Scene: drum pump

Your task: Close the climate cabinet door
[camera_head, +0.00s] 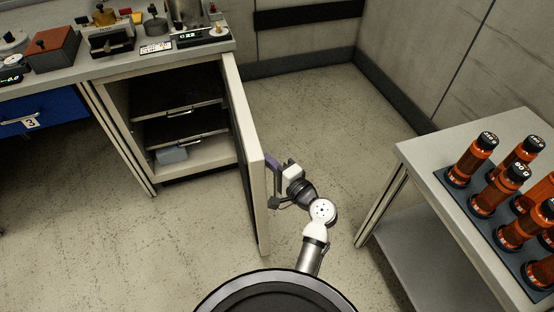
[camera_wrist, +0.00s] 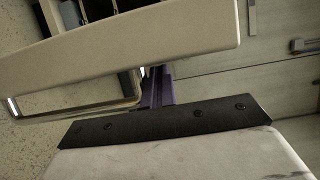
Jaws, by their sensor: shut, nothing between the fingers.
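The climate cabinet (camera_head: 208,154) stands under the bench, with its dark shelves and a small grey box visible inside. Its pale door (camera_head: 247,150) is wide open and sticks out from the cabinet's right side toward me. In the wrist view, the door's thick edge (camera_wrist: 130,45) crosses the top, and a metal bar handle (camera_wrist: 80,111) shows below it. My gripper (camera_head: 271,161) is at the right, outer face of the door. Its purple fingers (camera_wrist: 156,88) are shut and empty, close to one end of the handle. I cannot tell whether they touch the door.
A table (camera_head: 415,157) with a rack of several orange bottles (camera_head: 482,203) stands at the right, near my arm. Instruments sit on the bench (camera_head: 75,72) above the cabinet. A blue drawer unit (camera_head: 55,110) is at the left. The floor before the cabinet is clear.

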